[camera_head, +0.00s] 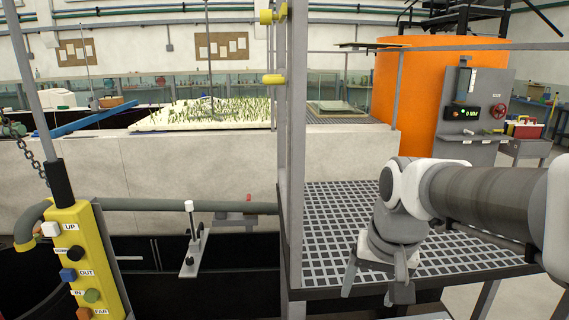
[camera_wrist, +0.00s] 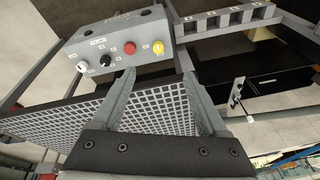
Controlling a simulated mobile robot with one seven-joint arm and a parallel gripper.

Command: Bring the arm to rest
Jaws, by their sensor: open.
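My arm reaches in from the right edge in the head view and bends down at the wrist. My gripper (camera_head: 372,284) points downward near the front edge of the grated platform (camera_head: 345,222). Its fingers are apart. In the wrist view, my gripper (camera_wrist: 156,70) is open, with nothing between its fingertips. A grey control box (camera_wrist: 118,42) with a red button and a yellow knob lies beyond the fingertips. The grating (camera_wrist: 70,120) shows behind and between the fingers. I cannot tell how far the fingertips are from the box.
A grey upright post (camera_head: 297,130) stands at the platform's left edge. A yellow pendant (camera_head: 83,255) with labelled buttons hangs at lower left. A small clamp stand (camera_head: 190,240) is left of the post. An orange tank (camera_head: 425,90) and grey panel (camera_head: 478,110) stand behind my arm.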

